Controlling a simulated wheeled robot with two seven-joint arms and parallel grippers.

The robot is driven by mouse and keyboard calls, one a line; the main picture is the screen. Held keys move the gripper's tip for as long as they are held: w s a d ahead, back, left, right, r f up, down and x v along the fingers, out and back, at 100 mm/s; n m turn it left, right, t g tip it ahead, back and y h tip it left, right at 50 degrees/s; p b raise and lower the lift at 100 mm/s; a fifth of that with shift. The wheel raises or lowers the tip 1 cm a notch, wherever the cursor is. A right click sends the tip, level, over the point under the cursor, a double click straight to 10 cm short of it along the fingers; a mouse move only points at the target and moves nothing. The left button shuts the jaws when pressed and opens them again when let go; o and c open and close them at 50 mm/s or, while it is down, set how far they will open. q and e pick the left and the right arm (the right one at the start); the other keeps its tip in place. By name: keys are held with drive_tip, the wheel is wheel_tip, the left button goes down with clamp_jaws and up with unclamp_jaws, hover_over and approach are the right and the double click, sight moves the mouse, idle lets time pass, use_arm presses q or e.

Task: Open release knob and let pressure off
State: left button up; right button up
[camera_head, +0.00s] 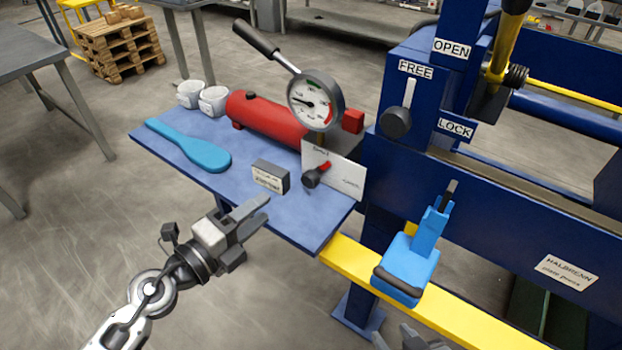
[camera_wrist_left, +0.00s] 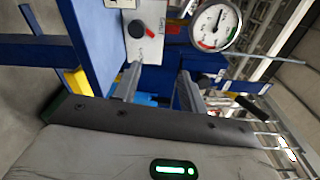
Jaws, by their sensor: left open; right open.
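The release knob (camera_head: 313,178) is black with a red pointer and sits on a white plate (camera_head: 346,179) beside the red pump cylinder (camera_head: 270,118). The knob also shows in the left wrist view (camera_wrist_left: 137,29), above my fingers. A round pressure gauge (camera_head: 315,101) stands above it, and its needle is too small to read exactly. My left gripper (camera_head: 258,212) is open and empty, in front of the blue shelf's near edge, left of and below the knob, apart from it. My right gripper (camera_head: 412,342) shows only partly at the bottom edge, open with nothing seen in it.
The blue shelf (camera_head: 230,172) holds a light-blue paddle (camera_head: 190,146), two white cups and a small dark labelled block (camera_head: 270,176). A pump lever (camera_head: 262,42) rises behind. The blue press frame (camera_head: 490,205), a yellow rail (camera_head: 350,267) and a blue scraper (camera_head: 411,260) are at right.

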sight(307, 181)
use_arm(q)
drive_tip(key=w+d+f+m+g, duration=0.1)
drive_tip(key=w+d+f+m, duration=0.1)
drive_tip(key=w+d, duration=0.1)
drive_tip(key=w+d+f+m+y+b, duration=0.1)
drive_tip(key=w+d+m, duration=0.1)
drive_tip(key=w, duration=0.4)
drive_tip(key=w+d+f+m+g+b, duration=0.1)
drive_tip(key=w+d+f+m, duration=0.1)
drive_tip(key=w+d+m, duration=0.1)
drive_tip(key=shift+w+d+f+g, duration=0.15)
drive_tip(key=shift+w+d, duration=0.25)
drive_tip(key=shift+w, duration=0.1)
drive_tip(key=shift+w+d+f+g, duration=0.15)
drive_tip(key=shift+w+d, duration=0.25)
drive_tip(key=shift+w, duration=0.05)
drive_tip(key=c, duration=0.7)
